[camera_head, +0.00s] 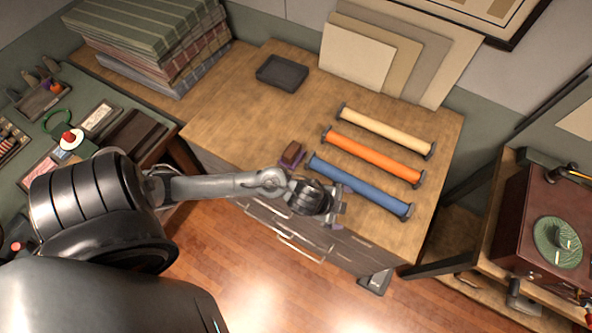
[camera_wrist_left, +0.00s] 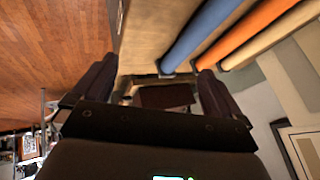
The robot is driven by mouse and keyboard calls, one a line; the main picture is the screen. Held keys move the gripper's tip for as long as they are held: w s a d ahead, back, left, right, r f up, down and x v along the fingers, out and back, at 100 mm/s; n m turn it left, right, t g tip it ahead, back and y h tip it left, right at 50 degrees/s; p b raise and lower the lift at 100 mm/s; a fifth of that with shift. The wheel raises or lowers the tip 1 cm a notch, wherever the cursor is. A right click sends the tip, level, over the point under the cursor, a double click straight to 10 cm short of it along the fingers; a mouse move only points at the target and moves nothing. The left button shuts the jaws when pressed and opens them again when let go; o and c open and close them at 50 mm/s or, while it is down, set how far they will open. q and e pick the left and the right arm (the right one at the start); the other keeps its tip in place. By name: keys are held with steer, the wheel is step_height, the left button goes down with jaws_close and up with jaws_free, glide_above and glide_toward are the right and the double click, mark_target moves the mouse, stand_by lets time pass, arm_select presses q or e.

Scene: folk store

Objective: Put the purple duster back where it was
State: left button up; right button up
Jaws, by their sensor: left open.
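A small duster (camera_head: 292,152) with a reddish-brown top and a purplish lower part sits on the wooden counter, just left of the blue roll's left end. In the left wrist view the brown block (camera_wrist_left: 165,96) shows between my fingers, partly hidden by the palm. My left gripper (camera_head: 338,208) is over the counter's front edge, right of and nearer than the duster in the head view. Its fingers are spread apart in the left wrist view (camera_wrist_left: 158,68) and I see nothing clamped in them. My right gripper is not in view.
A blue roll (camera_head: 360,186), an orange roll (camera_head: 374,154) and a cream roll (camera_head: 388,130) lie on the counter (camera_head: 235,110). A dark tray (camera_head: 282,72) and stacked fabrics (camera_head: 150,40) are behind. A record player (camera_head: 545,235) stands right. Counter space left of the duster is bare.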

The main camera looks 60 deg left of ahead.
arm_select(q)
steer(key=s+a+r+n+g, duration=0.1)
steer(key=s+r+n, duration=0.1)
steer(key=s+n, duration=0.2)
steer(key=s+a+r+n+g+y, duration=0.1)
steer(key=s+n, duration=0.3)
steer(key=s, duration=0.5)
steer(key=shift+s+a+r+g+y, duration=0.15)
steer(key=shift+a+r+g+y, duration=0.15)
steer(key=shift+r+g, duration=0.5)
steer(key=shift+r, duration=0.1)
